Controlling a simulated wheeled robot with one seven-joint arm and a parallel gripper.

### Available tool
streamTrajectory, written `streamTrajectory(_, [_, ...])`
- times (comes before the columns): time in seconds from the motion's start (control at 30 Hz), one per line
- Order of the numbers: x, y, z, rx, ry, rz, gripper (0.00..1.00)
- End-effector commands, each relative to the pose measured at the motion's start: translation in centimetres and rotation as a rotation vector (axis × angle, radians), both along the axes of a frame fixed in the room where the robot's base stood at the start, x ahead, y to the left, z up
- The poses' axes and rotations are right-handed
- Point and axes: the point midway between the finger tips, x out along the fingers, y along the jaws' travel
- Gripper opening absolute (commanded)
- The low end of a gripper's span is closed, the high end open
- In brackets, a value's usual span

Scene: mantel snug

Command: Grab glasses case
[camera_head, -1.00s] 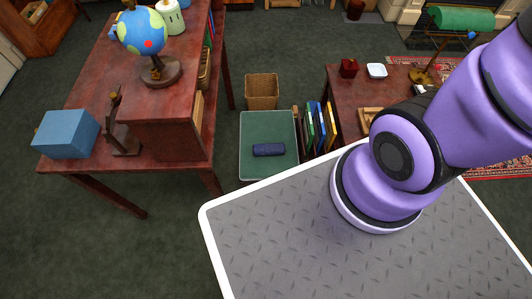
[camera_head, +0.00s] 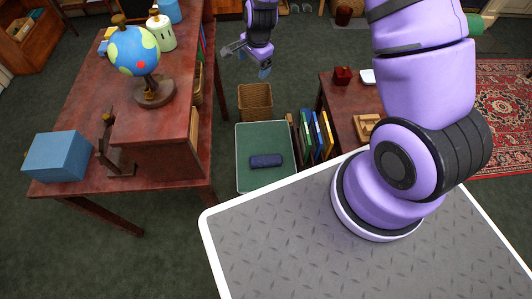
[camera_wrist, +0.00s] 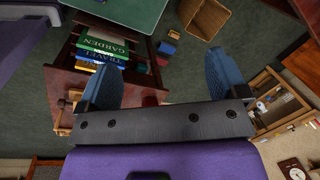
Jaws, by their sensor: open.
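The glasses case (camera_head: 266,161) is a small dark blue oblong lying on a green-topped surface (camera_head: 262,182) in the head view. My gripper (camera_head: 249,60) is at the top middle of the head view, up and beyond the case in the picture and well apart from it. Its two blue-padded fingers are spread and empty, as the wrist view (camera_wrist: 161,78) also shows. The wrist view shows part of the green top at its upper edge, but the case is not in that view.
A wicker basket (camera_head: 255,101) stands behind the green top, and upright books (camera_head: 312,137) stand at its right. A red-brown desk (camera_head: 80,110) at left carries a globe (camera_head: 134,51) and a blue box (camera_head: 58,156). A low table (camera_head: 341,105) stands at right.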

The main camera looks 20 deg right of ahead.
Motion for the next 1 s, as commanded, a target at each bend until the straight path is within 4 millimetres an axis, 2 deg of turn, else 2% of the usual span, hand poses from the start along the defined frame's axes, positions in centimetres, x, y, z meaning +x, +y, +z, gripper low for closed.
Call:
streamTrajectory(0.03, [-0.2, 0.1, -2.5, 0.003, 0.020, -0.036, 0.92])
streamTrajectory(0.17, [-0.7, 0.4, -8.2, 0.009, 0.056, -0.142, 0.92])
streamTrajectory(0.33, [-2.3, 0.7, -15.6, 0.009, 0.099, -0.282, 0.92])
streamTrajectory(0.6, [-7.1, 0.8, -26.9, -0.010, 0.158, -0.499, 0.92])
streamTrajectory(0.7, [-8.9, 0.7, -30.0, -0.020, 0.171, -0.562, 0.92])
streamTrajectory(0.8, [-10.4, 0.6, -32.2, -0.028, 0.180, -0.609, 0.92])
streamTrajectory(1.0, [-11.7, 0.5, -34.4, -0.036, 0.186, -0.653, 0.92])
